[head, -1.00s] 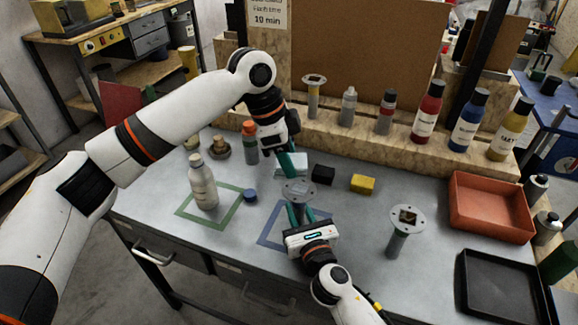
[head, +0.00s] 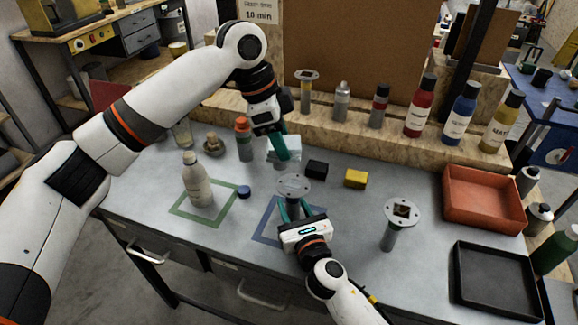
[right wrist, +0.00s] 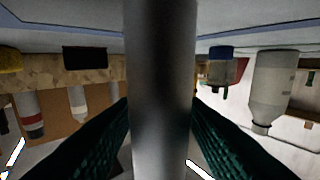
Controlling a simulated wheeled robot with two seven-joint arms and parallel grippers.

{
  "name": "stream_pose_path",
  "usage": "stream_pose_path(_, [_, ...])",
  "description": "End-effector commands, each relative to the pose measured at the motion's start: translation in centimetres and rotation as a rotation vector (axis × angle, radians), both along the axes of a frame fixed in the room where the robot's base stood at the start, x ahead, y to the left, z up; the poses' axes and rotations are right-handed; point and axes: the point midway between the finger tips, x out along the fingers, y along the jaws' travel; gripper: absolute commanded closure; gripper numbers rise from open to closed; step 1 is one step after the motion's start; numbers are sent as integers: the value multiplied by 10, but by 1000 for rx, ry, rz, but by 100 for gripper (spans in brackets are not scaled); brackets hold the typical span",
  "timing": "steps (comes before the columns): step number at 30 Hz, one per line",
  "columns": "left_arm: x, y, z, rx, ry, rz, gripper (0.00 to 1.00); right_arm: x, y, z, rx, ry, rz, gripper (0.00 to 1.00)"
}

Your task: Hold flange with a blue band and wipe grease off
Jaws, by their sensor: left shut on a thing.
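A grey flange (head: 294,184) with a round, holed top stands upright over the blue square outline. My right gripper (head: 294,209) is closed around its stem; the stem also fills the middle of the right wrist view (right wrist: 160,90) between the green fingers. I see no blue band on the visible part. My left gripper (head: 280,150) is shut on a pale cloth-like piece (head: 291,146), just behind and above that flange, apart from it. A third flange (head: 307,76) stands on the back ledge.
A white bottle (head: 198,183) stands in a green square outline, beside a blue cap (head: 243,192). A black block (head: 316,169) and yellow block (head: 356,179) lie behind. An orange tray (head: 487,196) and black tray (head: 496,280) are at right. Several bottles line the ledge.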

Motion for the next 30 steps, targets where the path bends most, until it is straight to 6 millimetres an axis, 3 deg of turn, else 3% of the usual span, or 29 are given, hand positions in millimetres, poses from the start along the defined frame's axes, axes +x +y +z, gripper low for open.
stream_pose_path(3, [0, 0, 0, 0, 0, 0, 76, 0, 0, 0, 0, 0, 0, 47])
stream_pose_path(14, [0, 0, 0, 0, 0, 0, 76, -8, -3, -2, -3, 1, 0, 47])
stream_pose_path(30, [0, 0, 0, 0, 0, 0, 76, -103, -35, -2, -1, 3, 0, 47])
